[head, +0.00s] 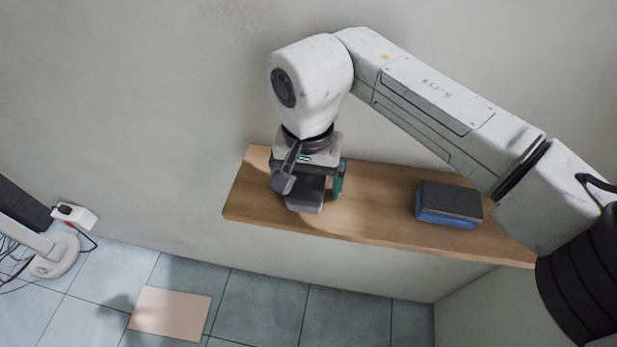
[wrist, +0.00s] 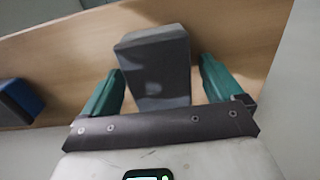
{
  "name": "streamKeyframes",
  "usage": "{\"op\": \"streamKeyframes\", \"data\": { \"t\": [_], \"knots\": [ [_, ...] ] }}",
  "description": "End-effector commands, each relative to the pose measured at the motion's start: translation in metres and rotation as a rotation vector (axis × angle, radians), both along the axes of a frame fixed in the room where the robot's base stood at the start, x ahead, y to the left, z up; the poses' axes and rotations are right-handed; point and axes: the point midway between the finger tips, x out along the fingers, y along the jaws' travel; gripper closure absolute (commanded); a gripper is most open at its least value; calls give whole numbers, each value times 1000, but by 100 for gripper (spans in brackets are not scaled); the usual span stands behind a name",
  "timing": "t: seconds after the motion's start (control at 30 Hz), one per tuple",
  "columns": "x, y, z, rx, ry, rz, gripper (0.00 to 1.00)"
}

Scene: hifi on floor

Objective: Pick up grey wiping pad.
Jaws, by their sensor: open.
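The grey wiping pad (head: 307,194) is a small grey block on the wooden shelf, under my gripper. In the wrist view the grey pad (wrist: 154,62) lies between the two green fingers, with a visible gap on each side. My gripper (wrist: 160,82) is open around the pad, and its fingers do not appear to touch it. In the head view my gripper (head: 318,180) is above the left part of the shelf, and it hides the back of the pad.
The wooden shelf (head: 370,215) runs along the wall. A dark-topped blue block (head: 449,204) sits on it to the right; it also shows at the left of the wrist view (wrist: 18,100). A pinkish square (head: 170,313) lies on the tiled floor. A white socket box (head: 74,216) is at left.

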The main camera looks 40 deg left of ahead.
Motion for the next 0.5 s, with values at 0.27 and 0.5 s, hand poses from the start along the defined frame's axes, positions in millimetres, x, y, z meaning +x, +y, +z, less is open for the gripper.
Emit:
{"op": "streamKeyframes", "data": {
  "t": [0.27, 0.5],
  "knots": [
    [0, 0, 0, 0, 0, 0, 21],
    [0, 0, 0, 0, 0, 0, 44]
  ]
}}
